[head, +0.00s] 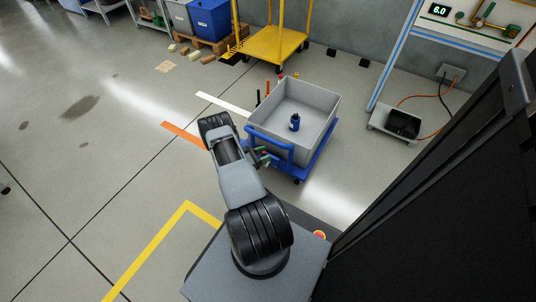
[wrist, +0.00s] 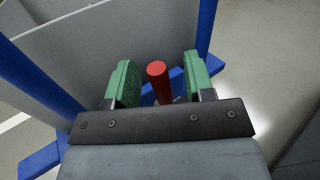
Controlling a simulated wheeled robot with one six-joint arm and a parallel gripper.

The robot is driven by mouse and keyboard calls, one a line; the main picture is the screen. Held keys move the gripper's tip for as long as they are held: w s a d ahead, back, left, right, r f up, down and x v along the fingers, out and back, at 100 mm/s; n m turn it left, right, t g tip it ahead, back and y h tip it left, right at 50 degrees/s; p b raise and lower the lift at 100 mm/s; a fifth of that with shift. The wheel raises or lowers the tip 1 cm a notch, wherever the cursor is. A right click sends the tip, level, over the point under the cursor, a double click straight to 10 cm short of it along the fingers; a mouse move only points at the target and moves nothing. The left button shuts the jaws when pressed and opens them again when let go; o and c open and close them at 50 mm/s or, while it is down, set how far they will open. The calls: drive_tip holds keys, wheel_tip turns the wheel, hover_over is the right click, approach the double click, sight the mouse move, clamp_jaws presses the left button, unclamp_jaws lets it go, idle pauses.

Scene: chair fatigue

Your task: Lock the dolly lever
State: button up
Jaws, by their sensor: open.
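The blue dolly (head: 312,162) carries a grey bin (head: 325,122), and my arm reaches down to its near left side. In the wrist view a red lever (wrist: 158,82) stands up between the green fingers of my gripper (wrist: 160,78). My gripper is open, with a visible gap on both sides of the lever; the right gap looks a little wider. The lever's lower end is partly hidden by the gripper body. In the head view my gripper (head: 264,157) is small beside the dolly's blue bar, and the lever cannot be made out clearly.
A dark blue bottle (head: 295,122) stands in the bin. A yellow cart (head: 272,45) is behind the dolly. A grey box with cables (head: 395,124) lies to the right. A tall black panel (head: 440,170) fills the right side.

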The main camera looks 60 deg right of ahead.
drive_tip(key=shift+x, duration=1.1)
clamp_jaws()
